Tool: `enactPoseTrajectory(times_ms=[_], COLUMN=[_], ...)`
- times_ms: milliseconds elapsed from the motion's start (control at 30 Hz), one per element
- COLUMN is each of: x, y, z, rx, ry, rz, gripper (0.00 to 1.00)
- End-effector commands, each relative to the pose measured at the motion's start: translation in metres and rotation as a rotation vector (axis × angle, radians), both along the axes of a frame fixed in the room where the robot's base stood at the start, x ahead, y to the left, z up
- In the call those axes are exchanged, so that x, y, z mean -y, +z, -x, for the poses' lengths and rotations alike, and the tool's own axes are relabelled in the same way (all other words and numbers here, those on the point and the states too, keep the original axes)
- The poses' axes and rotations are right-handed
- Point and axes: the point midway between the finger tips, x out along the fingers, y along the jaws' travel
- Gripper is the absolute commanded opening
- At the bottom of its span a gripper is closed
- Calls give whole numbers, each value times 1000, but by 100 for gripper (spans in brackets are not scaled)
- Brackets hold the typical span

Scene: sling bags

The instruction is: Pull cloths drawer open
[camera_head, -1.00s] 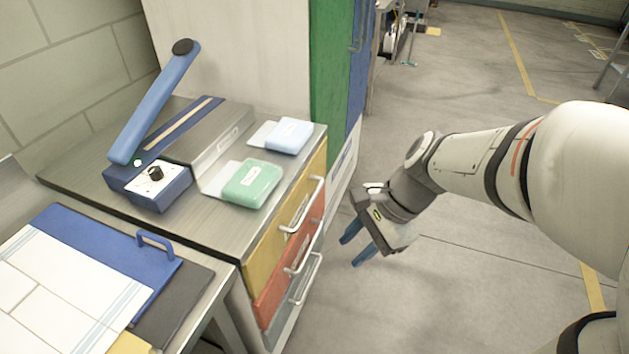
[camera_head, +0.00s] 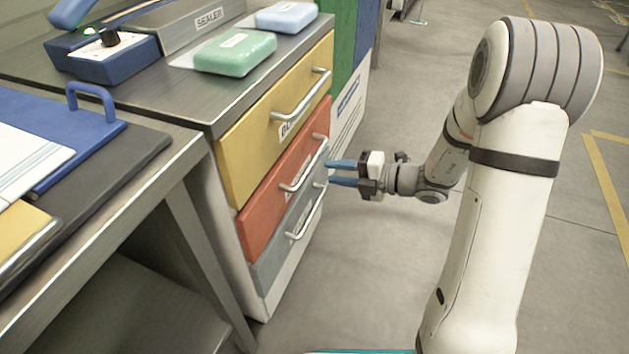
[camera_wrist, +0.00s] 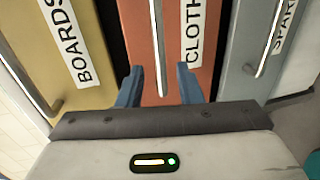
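The cloths drawer is the red middle drawer (camera_head: 262,222) of the cabinet, and it looks shut. In the wrist view its red front (camera_wrist: 177,60) carries a label (camera_wrist: 195,35) reading "CLOTH", cut off at the edge. Its metal bar handle (camera_head: 305,165) runs along the front; in the wrist view the handle (camera_wrist: 158,50) runs between my two blue fingers. My gripper (camera_head: 335,173) is open, its fingertips pointing at the red drawer near the handle, one on either side in the wrist view. I cannot tell whether the fingers touch the drawer.
A yellow drawer (camera_head: 250,150) labelled "BOARDS" is above, and a grey drawer (camera_head: 275,254) with its own handle is below. Green (camera_head: 235,55) and blue (camera_head: 287,16) packs lie on the cabinet top. A metal table (camera_head: 180,165) stands at the left.

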Motion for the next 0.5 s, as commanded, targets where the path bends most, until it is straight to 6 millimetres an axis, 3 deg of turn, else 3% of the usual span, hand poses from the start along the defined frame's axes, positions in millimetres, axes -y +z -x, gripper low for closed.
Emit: enactPoseTrajectory(times_ms=[500], x=[-65], y=[-16], z=[-23], rx=[-4], ry=[0], rz=[-2], gripper=[32])
